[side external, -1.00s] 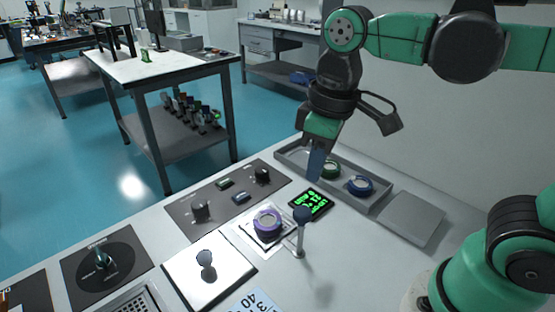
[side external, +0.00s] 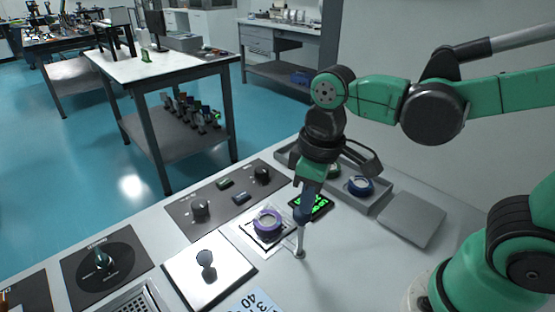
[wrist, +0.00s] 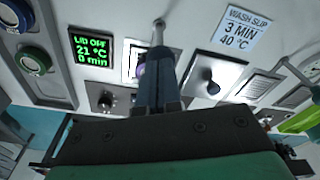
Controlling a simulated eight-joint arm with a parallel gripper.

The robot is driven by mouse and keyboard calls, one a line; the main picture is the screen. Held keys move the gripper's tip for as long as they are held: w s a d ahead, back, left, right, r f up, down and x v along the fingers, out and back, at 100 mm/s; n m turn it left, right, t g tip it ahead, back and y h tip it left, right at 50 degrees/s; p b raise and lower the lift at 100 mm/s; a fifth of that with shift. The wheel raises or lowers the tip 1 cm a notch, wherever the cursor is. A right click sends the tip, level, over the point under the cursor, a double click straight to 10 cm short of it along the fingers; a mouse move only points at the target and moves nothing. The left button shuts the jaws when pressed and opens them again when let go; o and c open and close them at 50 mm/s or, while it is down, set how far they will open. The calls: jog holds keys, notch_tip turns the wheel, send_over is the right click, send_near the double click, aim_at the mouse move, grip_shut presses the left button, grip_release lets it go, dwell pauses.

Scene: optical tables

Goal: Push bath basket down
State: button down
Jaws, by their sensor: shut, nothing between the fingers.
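A purple ring (side external: 267,221) sits in a pale square opening on the bench, probably the bath with its basket. A slim upright metal rod (side external: 300,243) stands at its right edge. It also shows in the wrist view (wrist: 158,34), beyond my fingers. My gripper (side external: 304,212) is shut and empty, pointing down, with its tips at the top of the rod. The rod's dark ball knob is hidden by or merged with the fingertips; I cannot tell whether they touch. In the wrist view my fingers (wrist: 156,62) partly cover the purple ring (wrist: 140,70).
A green display (wrist: 90,48) reads LID OFF, 21 °C, 0 min. A shiny square plate with a dark knob (side external: 206,258) lies left of the rod. A grey tray (side external: 377,207) holds green (side external: 333,170) and blue (side external: 360,186) rings. A knob panel (side external: 225,204) lies behind.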

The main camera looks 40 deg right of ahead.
jog(key=shift+f, duration=0.4)
notch_tip(320, 180, down, 6)
jog(key=shift+r, duration=0.1)
jog(key=shift+s+d+r, duration=0.3)
jog(key=shift+s, duration=0.4)
jog(key=shift+s+d+r, duration=0.25)
jog(key=shift+s+d, duration=0.05)
jog(key=shift+s, duration=0.35)
jog(key=shift+s+d+r, duration=0.1)
jog(key=shift+s+r, duration=0.05)
jog(key=shift+r, duration=1.25)
jog(key=shift+s+r, duration=0.1)
jog(key=shift+r, duration=1.3)
